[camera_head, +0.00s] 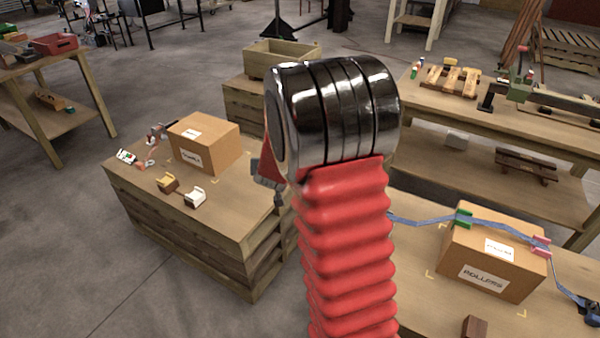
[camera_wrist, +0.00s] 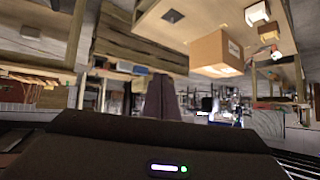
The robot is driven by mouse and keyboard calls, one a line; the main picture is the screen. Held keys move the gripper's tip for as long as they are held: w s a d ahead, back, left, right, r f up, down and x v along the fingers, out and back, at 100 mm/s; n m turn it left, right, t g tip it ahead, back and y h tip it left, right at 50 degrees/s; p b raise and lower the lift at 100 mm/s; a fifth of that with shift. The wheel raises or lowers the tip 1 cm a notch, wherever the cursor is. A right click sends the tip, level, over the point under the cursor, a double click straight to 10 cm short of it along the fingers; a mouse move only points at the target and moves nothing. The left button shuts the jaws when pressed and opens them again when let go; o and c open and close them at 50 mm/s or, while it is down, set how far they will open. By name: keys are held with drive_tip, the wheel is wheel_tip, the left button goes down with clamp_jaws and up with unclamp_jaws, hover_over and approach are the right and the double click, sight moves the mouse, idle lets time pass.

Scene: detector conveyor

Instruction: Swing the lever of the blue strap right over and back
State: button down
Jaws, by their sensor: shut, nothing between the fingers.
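The blue strap (camera_head: 405,219) runs over a cardboard box labelled ROLLERS (camera_head: 494,258) on the right bench. My gripper (camera_wrist: 162,80) is shut and empty in the wrist view, pointing away from the strap. In the head view my arm mostly hides it, and only a grey part shows left of the arm, well away from the buckle.
Another cardboard box (camera_head: 203,144) stands on the left bench (camera_head: 233,214), with a yellow piece (camera_head: 167,183), a white piece (camera_head: 195,197) and a loose strap. A wooden crate (camera_head: 281,55) stands behind. My red arm covers the middle of the head view. Floor is clear at lower left.

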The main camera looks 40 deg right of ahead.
drive_tip(key=s+a+r+n+y, duration=0.25)
drive_tip(key=s+a+r, duration=0.3)
drive_tip(key=a, duration=0.45)
drive_tip(key=s+a+r+n+y, duration=0.25)
drive_tip(key=s+a+r, duration=0.35)
drive_tip(key=a, duration=0.4)
drive_tip(key=s+a+r+n+g, duration=0.1)
drive_tip(key=s+a+g, duration=0.1)
drive_tip(key=s, duration=0.9)
drive_tip(key=s+a+r+n+g+y, duration=0.1)
drive_tip(key=s+a, duration=0.3)
drive_tip(key=s, duration=0.6)
drive_tip(key=shift+s+r+g, duration=0.2)
drive_tip(key=shift+s+g, duration=0.15)
drive_tip(key=shift+g, duration=0.05)
drive_tip(key=shift+a, duration=0.1)
drive_tip(key=shift+a+n, duration=0.15)
drive_tip(key=shift+n, duration=0.15)
